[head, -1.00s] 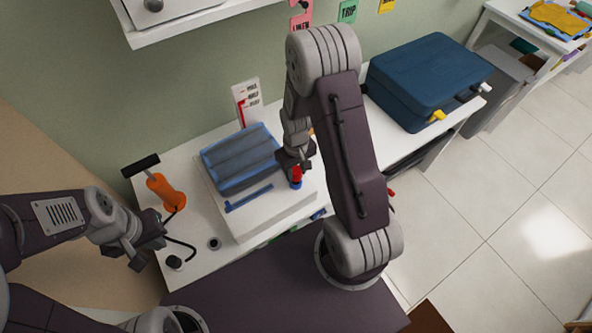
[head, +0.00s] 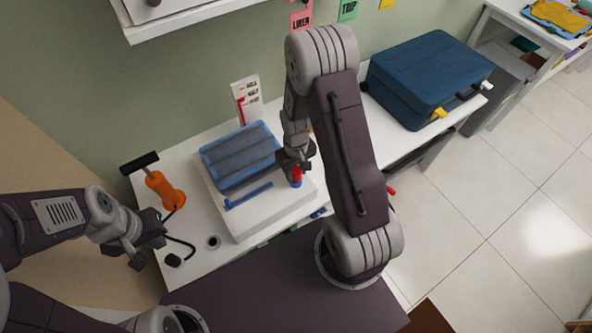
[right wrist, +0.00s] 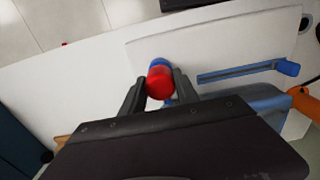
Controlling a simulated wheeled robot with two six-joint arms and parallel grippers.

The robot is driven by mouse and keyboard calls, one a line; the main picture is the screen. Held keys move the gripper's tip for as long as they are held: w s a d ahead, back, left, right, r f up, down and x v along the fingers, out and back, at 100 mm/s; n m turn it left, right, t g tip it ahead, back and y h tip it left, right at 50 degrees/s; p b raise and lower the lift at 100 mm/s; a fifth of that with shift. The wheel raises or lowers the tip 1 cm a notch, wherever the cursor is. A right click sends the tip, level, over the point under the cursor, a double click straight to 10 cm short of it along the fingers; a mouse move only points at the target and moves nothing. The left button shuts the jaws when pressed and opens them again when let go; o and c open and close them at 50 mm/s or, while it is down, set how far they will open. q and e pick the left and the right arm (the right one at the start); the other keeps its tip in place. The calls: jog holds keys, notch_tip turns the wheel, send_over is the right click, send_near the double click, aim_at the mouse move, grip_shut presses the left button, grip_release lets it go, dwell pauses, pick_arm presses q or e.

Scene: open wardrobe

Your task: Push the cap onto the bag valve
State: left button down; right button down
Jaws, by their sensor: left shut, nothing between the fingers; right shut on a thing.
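The red cap (right wrist: 160,84) is between the fingers of my right gripper (right wrist: 159,91), which is shut on it. It also shows in the head view (head: 297,172). A blue round part (right wrist: 158,62), which looks like the valve, shows just past the cap; in the head view it is directly below the red (head: 296,184). I cannot tell whether the cap is seated on it. The blue-edged grey bag (head: 240,157) lies on a white block (head: 270,219). My left gripper (head: 137,258) is shut and empty, left of the block.
An orange pump (head: 164,191) with a black handle and hose stands left of the block. A blue strip (head: 248,197) lies on the block. A black ring (head: 213,242) sits on the white table. A blue suitcase (head: 428,80) stands at the right.

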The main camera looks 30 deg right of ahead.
aim_at(296, 170)
jog(key=shift+f+b, duration=0.5)
jog(key=shift+f, duration=0.3)
jog(key=c, duration=0.8)
grip_release()
jog(key=shift+c, duration=0.2)
jog(key=shift+r, duration=0.15)
notch_tip(296, 170, up, 9)
jog(key=shift+f+p, duration=0.1)
jog(key=shift+p, duration=0.25)
